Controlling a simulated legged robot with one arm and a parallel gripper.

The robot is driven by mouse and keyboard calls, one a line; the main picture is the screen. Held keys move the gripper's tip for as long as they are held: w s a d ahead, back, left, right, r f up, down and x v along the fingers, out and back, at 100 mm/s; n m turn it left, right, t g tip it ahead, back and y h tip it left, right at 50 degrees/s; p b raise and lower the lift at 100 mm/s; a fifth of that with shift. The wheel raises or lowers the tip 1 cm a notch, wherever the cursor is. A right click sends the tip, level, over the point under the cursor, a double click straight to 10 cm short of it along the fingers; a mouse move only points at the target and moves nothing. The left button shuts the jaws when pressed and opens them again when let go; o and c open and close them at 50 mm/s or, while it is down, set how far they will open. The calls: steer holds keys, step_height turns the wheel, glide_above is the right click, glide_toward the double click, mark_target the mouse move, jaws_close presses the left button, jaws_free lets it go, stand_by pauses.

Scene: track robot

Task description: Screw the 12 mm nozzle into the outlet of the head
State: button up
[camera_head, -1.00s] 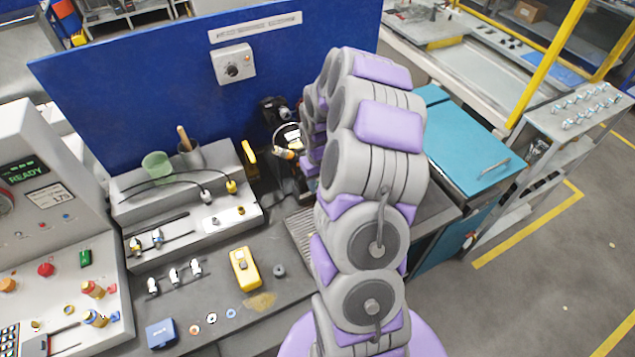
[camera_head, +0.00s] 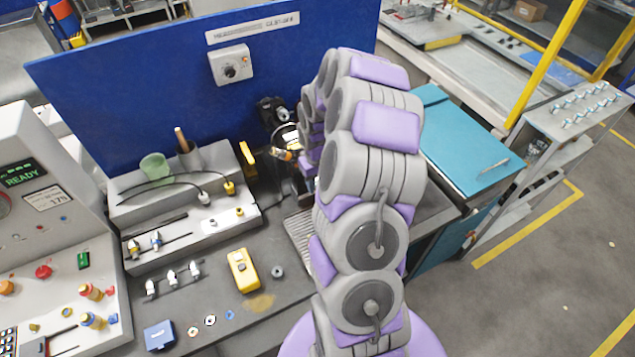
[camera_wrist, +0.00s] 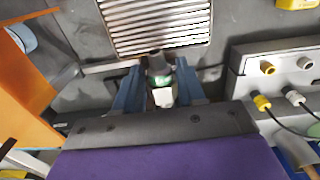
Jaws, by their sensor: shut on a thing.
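My gripper (camera_wrist: 156,88) has its blue fingers closed around a small dark fitting (camera_wrist: 157,64) with a green band, apparently the nozzle. A pale part shows below the band, between the fingers. In the head view, the black head (camera_head: 271,109) stands against the blue panel, with a shiny ring beside it. My arm reaches to this spot and hides most of the gripper and what it holds. I cannot tell whether the nozzle touches the outlet. Several similar fittings (camera_head: 172,276) lie in a row on the bench.
A slotted grate (camera_wrist: 157,25) lies under the gripper. A grey stepped block (camera_head: 225,218) with cables and fittings stands to the left in the head view. A yellow device (camera_head: 243,270) lies on the bench. The blue panel (camera_head: 130,95) stands behind. An orange part (camera_wrist: 35,85) is close beside the gripper.

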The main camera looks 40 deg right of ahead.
steer(key=shift+w+d, duration=0.15)
steer(key=shift+w, duration=0.35)
steer(key=shift+s, duration=0.2)
stand_by(0.3)
steer(key=shift+s+d, duration=0.1)
stand_by(0.5)
steer(key=shift+w+d, duration=0.15)
steer(key=shift+w, duration=0.6)
stand_by(1.3)
steer(key=o, duration=1.2)
steer(key=shift+c, duration=0.2)
step_height(320, 180, up, 17)
steer(key=shift+r, duration=0.15)
